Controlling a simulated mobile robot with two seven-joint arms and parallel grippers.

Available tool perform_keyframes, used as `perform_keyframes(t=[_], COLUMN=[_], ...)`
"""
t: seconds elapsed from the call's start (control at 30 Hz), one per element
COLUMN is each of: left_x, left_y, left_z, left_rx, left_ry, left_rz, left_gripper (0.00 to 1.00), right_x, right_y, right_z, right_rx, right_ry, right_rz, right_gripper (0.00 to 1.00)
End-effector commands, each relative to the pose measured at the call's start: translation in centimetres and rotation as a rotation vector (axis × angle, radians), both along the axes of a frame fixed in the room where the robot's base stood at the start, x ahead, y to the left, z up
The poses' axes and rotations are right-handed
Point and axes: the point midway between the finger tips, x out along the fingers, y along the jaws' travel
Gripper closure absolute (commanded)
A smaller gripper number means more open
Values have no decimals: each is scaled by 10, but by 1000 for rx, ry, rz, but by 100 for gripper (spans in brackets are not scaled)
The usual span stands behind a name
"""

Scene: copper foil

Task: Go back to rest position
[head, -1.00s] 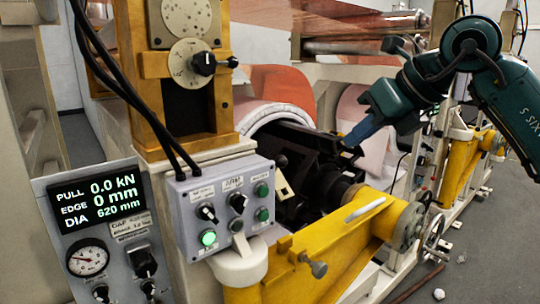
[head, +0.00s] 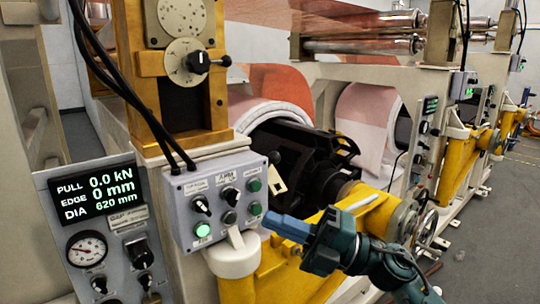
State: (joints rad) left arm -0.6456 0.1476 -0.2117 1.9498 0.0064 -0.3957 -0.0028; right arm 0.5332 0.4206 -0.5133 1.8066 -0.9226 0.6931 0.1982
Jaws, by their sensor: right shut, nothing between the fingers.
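My right gripper (head: 270,221) is in the lower middle of the head view, with its blue fingers shut and nothing between them. Its arm comes in from the bottom right. The fingertips point left, close to the lower right corner of the grey control box (head: 186,216). I cannot tell whether they touch it. The gripper and wrist cover part of the yellow arm of the machine (head: 374,213). My left gripper is not in view.
The control box has knobs and green buttons, the lower left one (head: 202,230) lit. A display panel (head: 97,196) with a gauge stands at the left. A black roll chuck (head: 303,155) sits behind my gripper. Clear floor (head: 500,235) lies at the right.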

Motion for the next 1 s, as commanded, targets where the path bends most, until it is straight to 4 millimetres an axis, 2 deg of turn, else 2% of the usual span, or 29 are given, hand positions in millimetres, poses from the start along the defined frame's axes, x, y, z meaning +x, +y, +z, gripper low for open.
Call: perform_keyframes(t=[0.03, 0.17, 0.27, 0.3, 0.37, 0.4, 0.47, 0.5, 0.6, 0.7, 0.8, 0.9, 1.0], left_x=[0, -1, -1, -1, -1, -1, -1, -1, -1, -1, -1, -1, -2], left_y=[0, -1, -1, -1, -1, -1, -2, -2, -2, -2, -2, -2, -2], left_z=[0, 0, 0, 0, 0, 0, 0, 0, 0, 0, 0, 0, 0], left_rx=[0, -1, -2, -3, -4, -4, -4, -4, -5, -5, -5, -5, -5], left_ry=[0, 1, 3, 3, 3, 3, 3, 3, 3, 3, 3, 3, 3], left_rz=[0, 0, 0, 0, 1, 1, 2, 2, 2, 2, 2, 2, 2], left_gripper=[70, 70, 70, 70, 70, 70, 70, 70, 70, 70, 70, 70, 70], right_x=[3, 15, 15, 11, 0, -10, -30, -46, -89, -129, -159, -176, -180], right_y=[-7, -36, -63, -74, -89, -98, -109, -116, -128, -135, -139, -140, -140], right_z=[-19, -72, -133, -161, -203, -231, -270, -296, -350, -387, -410, -420, -424], right_rx=[101, 333, 471, 518, 573, 602, 638, 654, 680, 689, 689, 689, 688], right_ry=[123, 447, 719, 831, 993, 1097, 1246, 1343, 1560, 1728, 1843, 1904, 1922], right_rz=[-48, -214, -366, -430, -526, -585, -672, -726, -846, -936, -994, -1022, -1030], right_gripper=[100, 100, 100, 100, 100, 100, 100, 100, 100, 100, 100, 100, 100])
